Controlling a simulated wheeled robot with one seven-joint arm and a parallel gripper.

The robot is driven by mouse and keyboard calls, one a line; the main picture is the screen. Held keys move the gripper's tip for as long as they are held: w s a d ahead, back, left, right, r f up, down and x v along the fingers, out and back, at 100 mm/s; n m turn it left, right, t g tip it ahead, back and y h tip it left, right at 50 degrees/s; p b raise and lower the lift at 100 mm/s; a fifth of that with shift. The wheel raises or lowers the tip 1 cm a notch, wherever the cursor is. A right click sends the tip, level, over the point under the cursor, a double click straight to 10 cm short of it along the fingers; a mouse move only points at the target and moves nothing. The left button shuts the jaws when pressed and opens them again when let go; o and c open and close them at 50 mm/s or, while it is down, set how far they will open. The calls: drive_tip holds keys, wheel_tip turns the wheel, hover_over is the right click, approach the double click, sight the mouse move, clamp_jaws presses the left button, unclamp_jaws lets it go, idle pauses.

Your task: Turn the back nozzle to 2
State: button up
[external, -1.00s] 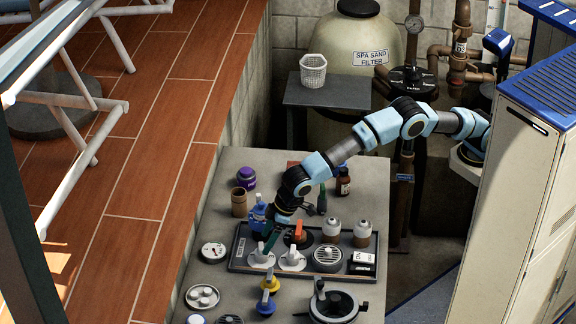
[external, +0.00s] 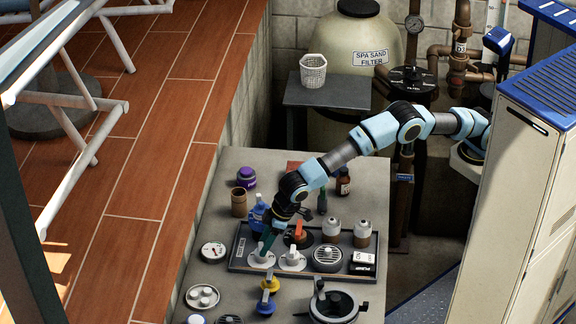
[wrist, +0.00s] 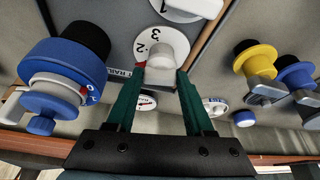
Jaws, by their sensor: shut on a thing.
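Two white nozzles on round white dials stand side by side on the dark tray (external: 238,264). My gripper (external: 266,246) reaches down to the left nozzle (external: 260,257) in the external view. In the wrist view its teal fingers (wrist: 160,75) are shut on this white nozzle (wrist: 166,48), one on each side. The dial (wrist: 143,40) under it shows a 2 and a 3, with a red mark at its lower left edge. The other nozzle (external: 292,258) stands just to the right, free of my gripper. Its dial (wrist: 185,10) shows a 1 in the wrist view.
Yellow and blue valves (external: 267,294) stand in front.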

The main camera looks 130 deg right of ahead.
clamp_jaws()
drive_tip(key=shift+w+a+f+m+b, duration=0.1)
drive_tip(key=shift+m+b, duration=0.25)
drive_tip(key=shift+m, duration=0.15)
drive_tip(key=shift+m+h, duration=0.4)
drive_tip(key=shift+m, duration=0.2)
drive_tip(key=o, duration=0.9)
unclamp_jaws()
drive_tip(key=shift+c, duration=0.2)
drive_tip(key=b+v, duration=0.3)
drive_tip(key=v, duration=0.8)
drive_tip(key=shift+w, duration=0.25)
drive_tip(key=shift+s, duration=0.1)
